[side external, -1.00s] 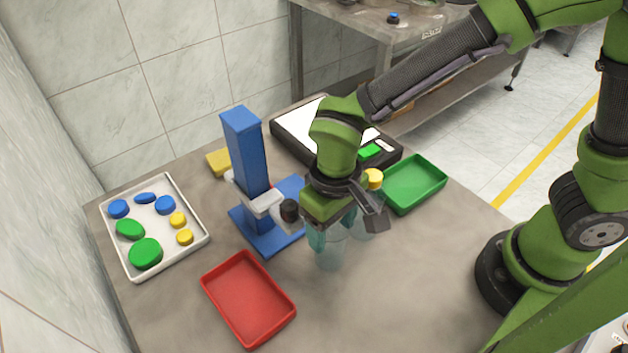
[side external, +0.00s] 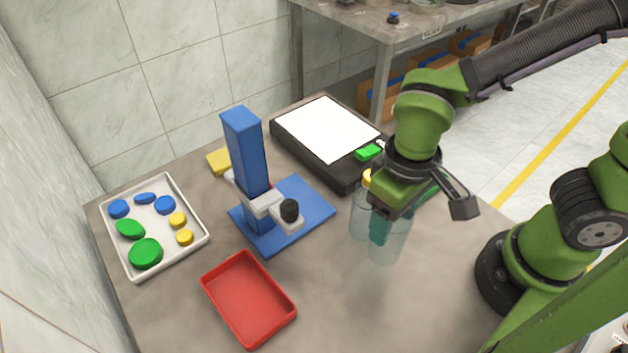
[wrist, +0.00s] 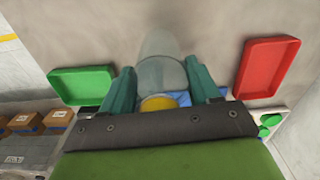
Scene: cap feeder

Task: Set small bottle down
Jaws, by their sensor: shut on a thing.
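My gripper (side external: 378,232), with teal fingers, is shut on a clear bottle (side external: 388,249) right of the blue press. The held bottle is upright in the side view; I cannot tell whether its base touches the table. Its top is hidden by my gripper. A second clear bottle (side external: 359,222) with a yellow cap (side external: 367,178) stands close behind and left of it, partly overlapped. In the wrist view the held bottle (wrist: 162,72) sits between my fingers (wrist: 163,88), and the yellow cap (wrist: 158,102) shows near them.
A blue press (side external: 247,150) stands left of the bottles. A red tray (side external: 214,282) lies front left, and a white tray of caps (side external: 190,248) lies far left. A black-framed white panel (side external: 325,128) is behind. The green tray (wrist: 82,85) is mostly hidden in the side view. The table front is clear.

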